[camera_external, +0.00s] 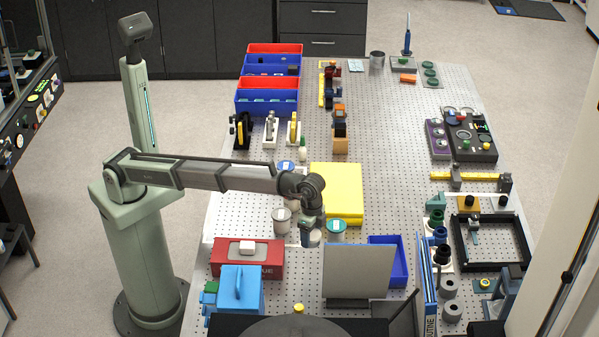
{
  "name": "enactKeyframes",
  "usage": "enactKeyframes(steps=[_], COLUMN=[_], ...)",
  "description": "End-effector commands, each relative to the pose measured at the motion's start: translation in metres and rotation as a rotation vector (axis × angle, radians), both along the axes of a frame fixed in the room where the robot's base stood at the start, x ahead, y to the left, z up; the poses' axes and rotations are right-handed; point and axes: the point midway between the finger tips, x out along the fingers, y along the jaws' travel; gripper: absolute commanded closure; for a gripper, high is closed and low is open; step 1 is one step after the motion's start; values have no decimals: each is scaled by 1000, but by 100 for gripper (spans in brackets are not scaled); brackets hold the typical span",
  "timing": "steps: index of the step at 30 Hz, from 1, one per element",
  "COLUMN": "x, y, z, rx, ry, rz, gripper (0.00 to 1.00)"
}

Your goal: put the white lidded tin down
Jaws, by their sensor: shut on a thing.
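My gripper (308,232) points down over the perforated table, in front of the yellow block. It is shut on a small pale thing, which looks like the white lidded tin (315,239); the fingers and wrist hide part of it. I cannot tell whether its base touches the table.
A teal-lidded tin (336,227) stands close on the right, and a pale tin (282,216) on the left. The yellow block (345,190) lies behind. A grey upright panel (352,270), a red box (258,262) and a blue bin (398,268) are in front. The table's middle right is clear.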

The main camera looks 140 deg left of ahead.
Motion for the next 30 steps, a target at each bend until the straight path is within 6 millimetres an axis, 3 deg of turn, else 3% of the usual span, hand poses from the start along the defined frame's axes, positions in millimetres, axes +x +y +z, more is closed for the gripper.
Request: enactKeyframes(steps=[1, 6, 12, 20, 30], x=[19, 60, 89, 101, 100], y=[-19, -76, -126, -150, -151], z=[1, -2, -5, -10, -57], rx=[0, 0, 0, 0, 0], ry=[0, -1, 0, 0, 1], rz=[-39, -152, -243, -286, -287], gripper=[64, 64, 64, 64, 64])
